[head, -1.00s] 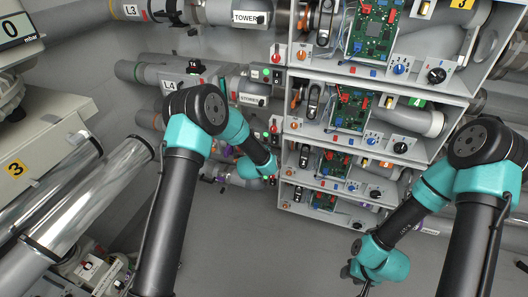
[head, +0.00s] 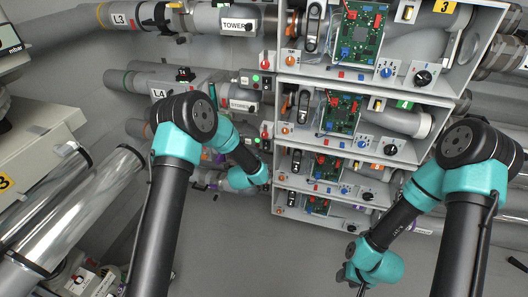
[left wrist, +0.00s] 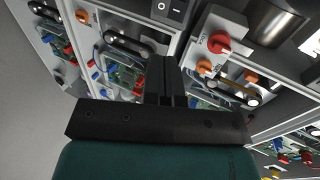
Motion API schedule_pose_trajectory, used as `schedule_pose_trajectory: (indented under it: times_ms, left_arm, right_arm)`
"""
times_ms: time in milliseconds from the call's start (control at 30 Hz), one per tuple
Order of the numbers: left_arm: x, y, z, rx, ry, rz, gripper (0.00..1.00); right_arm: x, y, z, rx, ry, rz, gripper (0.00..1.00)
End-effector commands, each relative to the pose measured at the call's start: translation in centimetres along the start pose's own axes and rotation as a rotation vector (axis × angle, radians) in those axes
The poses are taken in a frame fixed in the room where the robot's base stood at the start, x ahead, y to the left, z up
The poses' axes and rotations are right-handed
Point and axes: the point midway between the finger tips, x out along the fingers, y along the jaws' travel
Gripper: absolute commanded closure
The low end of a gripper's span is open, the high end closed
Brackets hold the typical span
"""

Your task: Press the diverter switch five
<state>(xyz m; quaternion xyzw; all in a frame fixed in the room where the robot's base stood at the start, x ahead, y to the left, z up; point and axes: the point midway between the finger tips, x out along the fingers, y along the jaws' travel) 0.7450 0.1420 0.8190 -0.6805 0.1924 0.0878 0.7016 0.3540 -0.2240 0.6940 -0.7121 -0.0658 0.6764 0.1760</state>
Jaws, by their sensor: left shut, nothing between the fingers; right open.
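Stacked grey blower boxes stand ahead in the head view. The upper ones carry a yellow 3 label (head: 445,7) and a green label (head: 404,104). The third box (head: 322,170) and fourth box (head: 320,207) are lower; I cannot read a five on either. My left gripper is hidden beyond its wrist in the head view, close to the left side of the lower boxes. My right gripper (head: 352,274) is open and low at right, apart from the boxes.
Grey pipes with an L4 label (head: 158,94) and TOWER label (head: 238,25) run along the left wall. Metal tubes (head: 85,195) stand at lower left. Knobs and circuit boards (head: 341,113) crowd the box fronts. The grey floor (head: 235,245) between my arms is clear.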

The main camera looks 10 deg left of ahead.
Motion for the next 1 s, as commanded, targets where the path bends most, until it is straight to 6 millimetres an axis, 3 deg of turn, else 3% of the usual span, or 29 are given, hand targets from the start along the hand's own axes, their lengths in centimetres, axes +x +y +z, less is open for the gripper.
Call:
schedule_pose_trajectory:
  times_ms: [267, 1000]
  left_arm:
    - [2.4, 0.1, 0.0, 0.0, -0.001, 0.0, 1.0]
    - [12.3, 0.0, 0.0, 0.0, -0.001, -0.001, 1.0]
  right_arm:
    - [0.0, 0.0, 0.0, 0.0, 0.0, 0.0, 0.57]
    - [0.0, 0.0, 0.0, 0.0, 0.0, 0.0, 0.57]
